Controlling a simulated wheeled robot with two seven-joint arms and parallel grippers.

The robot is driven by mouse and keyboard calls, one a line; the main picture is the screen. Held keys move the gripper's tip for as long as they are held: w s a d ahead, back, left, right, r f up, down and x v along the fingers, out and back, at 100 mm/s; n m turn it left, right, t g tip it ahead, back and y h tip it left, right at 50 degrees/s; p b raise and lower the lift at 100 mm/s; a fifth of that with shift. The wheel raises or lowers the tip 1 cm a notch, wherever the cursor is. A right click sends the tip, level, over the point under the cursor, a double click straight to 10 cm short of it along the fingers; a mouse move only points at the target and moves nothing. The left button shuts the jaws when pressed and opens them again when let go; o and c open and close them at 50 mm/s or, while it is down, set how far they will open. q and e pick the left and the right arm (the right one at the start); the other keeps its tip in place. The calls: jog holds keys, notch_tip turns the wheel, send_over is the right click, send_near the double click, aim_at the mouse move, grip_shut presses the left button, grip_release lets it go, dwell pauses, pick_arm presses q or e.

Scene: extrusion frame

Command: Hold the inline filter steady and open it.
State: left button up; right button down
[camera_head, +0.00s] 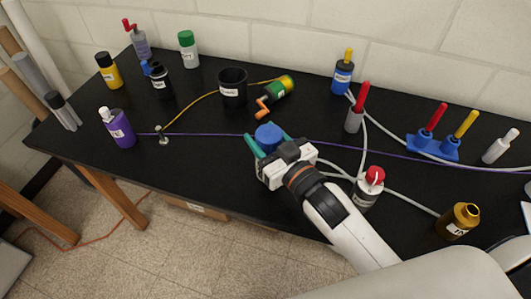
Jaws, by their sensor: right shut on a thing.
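My right gripper (276,141) reaches in from the lower right, with teal fingertips on either side of a round blue-topped thing (268,132). The fingers are shut on it. It stands near the middle of the table and may be the inline filter; its lower body is hidden behind the gripper. A pale tube shows close to the right of the gripper. My left gripper is not in view.
The black table (205,165) carries several bottles. A red-topped bottle (366,190) stands close to my right arm. A black cup (232,88) and a green and yellow valve-like part (279,91) lie behind. Purple, yellow and white lines cross the table.

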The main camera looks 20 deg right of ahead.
jog(key=shift+f, duration=2)
jog(key=shift+w+f, duration=0.1)
jog(key=c, duration=0.7)
grip_release()
jog(key=shift+o, duration=0.2)
jog(key=b+v, duration=0.2)
jog(key=v, duration=1)
jog(key=shift+b, duration=0.3)
